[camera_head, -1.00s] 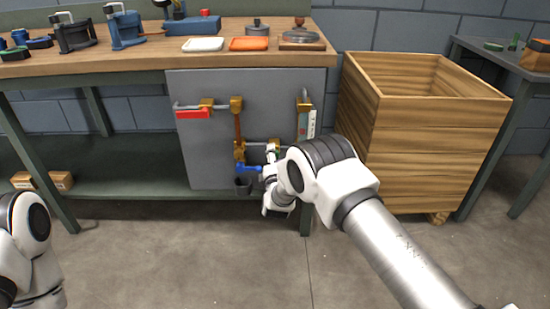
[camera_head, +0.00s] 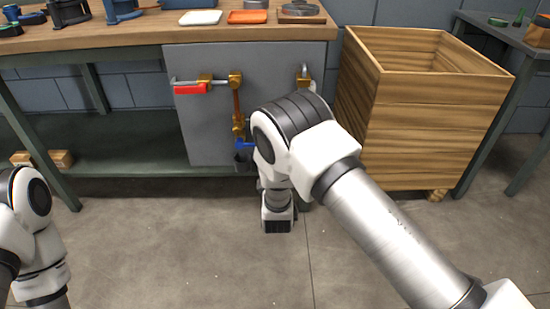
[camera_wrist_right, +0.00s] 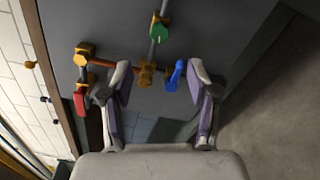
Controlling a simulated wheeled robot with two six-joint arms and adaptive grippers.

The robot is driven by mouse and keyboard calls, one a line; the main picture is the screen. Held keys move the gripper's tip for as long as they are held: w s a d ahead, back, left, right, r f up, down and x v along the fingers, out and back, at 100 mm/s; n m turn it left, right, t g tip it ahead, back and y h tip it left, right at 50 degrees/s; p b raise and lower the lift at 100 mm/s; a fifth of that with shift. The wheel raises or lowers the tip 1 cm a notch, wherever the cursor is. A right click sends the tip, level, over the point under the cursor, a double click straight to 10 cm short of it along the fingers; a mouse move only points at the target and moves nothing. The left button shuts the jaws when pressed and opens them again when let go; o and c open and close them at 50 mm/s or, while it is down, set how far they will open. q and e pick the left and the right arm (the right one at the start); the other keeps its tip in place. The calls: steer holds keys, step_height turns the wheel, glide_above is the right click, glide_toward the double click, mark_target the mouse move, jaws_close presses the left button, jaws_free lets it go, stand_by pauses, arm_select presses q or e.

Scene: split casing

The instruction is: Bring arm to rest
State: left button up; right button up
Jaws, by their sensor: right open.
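My right arm reaches in from the lower right in the head view, and its elbow covers part of the grey panel (camera_head: 205,125). My right gripper's fingers are hard to make out there. In the right wrist view my right gripper (camera_wrist_right: 160,70) is open, with two spread fingers and nothing held between them. It faces the panel's pipework, with a blue handle (camera_wrist_right: 175,76) seen between the fingertips and a red handle (camera_wrist_right: 80,101) to the left. Part of my left arm shows at the lower left of the head view, but its gripper is out of frame.
The bench (camera_head: 110,40) carries a white tray (camera_head: 200,17), an orange tray (camera_head: 248,17) and several tools. The red handle (camera_head: 190,89) sits on the panel. A wooden crate (camera_head: 425,120) stands right of the bench. The concrete floor in front is clear.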

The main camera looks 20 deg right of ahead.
steer(key=shift+f, duration=0.1)
steer(key=s+d+f+m+g, duration=0.1)
steer(key=s+d+f+g, duration=0.2)
steer(key=s+f, duration=0.3)
steer(key=s+d+f+m+g+y, duration=0.1)
steer(key=s+d+f+g, duration=0.15)
steer(key=s+f, duration=0.3)
steer(key=s+d+f+m+g, duration=0.2)
steer(key=s+d+f, duration=0.1)
steer(key=s+f, duration=0.3)
steer(key=s+a+f+m+g+y, duration=0.2)
steer(key=s+m+g, duration=0.4)
steer(key=s, duration=0.7)
steer(key=s+a+f+m+g+y, duration=0.2)
steer(key=s+m+g, duration=0.2)
steer(key=s+m, duration=0.65)
step_height(320, 180, up, 31)
steer(key=s+n+p, duration=0.1)
steer(key=s+p, duration=0.1)
steer(key=p, duration=2.8)
steer(key=shift+s+d, duration=0.15)
steer(key=shift+d, duration=0.1)
steer(key=shift+n, duration=0.25)
